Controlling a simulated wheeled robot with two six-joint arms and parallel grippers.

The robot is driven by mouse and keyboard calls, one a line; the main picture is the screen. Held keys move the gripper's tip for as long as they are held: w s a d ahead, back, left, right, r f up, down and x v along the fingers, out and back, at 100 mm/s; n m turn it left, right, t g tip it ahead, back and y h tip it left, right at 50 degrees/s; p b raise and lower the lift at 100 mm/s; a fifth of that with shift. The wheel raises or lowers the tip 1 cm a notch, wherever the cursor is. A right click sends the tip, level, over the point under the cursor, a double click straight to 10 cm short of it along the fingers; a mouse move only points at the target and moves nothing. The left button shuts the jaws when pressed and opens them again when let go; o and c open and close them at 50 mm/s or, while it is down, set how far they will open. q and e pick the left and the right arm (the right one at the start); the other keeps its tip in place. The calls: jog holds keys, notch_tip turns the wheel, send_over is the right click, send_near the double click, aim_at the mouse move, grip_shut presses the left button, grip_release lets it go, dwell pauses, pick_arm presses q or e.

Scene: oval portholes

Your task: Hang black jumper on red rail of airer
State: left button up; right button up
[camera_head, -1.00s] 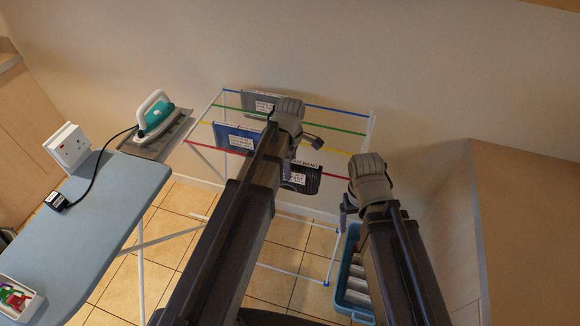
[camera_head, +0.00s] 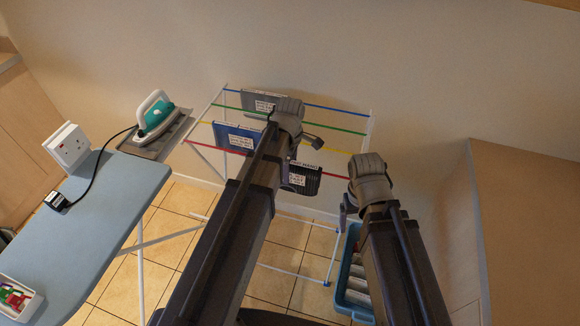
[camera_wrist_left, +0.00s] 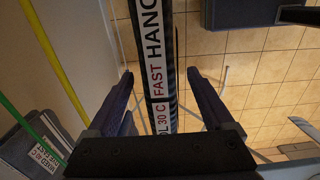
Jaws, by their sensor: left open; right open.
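The black jumper (camera_head: 313,187), with a white printed label, hangs over the red rail (camera_head: 232,151) of the airer (camera_head: 369,132) in the head view. My left gripper (camera_head: 306,147) is by its top edge. In the left wrist view the jumper's folded top (camera_wrist_left: 151,20) runs as a dark strip between the open fingers of my left gripper (camera_wrist_left: 160,75), with a gap visible on both sides. The rail under the fold is hidden there. My right gripper (camera_head: 345,208) is right of the jumper, apart from it; its fingers are mostly hidden by my arm.
A blue cloth (camera_head: 228,136) and a grey cloth (camera_head: 253,97) hang on other rails. The ironing board (camera_head: 92,220) with the iron (camera_head: 156,115) stands at left. A teal basket (camera_head: 345,290) is on the floor beside my right arm. A wooden cabinet (camera_head: 530,230) is at right.

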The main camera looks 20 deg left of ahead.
pick_arm(q)
jog(key=shift+r+p, duration=3.85)
jog(key=shift+r, duration=0.1)
jog(key=shift+f, duration=0.2)
notch_tip(320, 180, down, 8)
jog(key=b, duration=0.8)
jog(key=shift+r, duration=0.45)
jog(key=shift+f, duration=0.2)
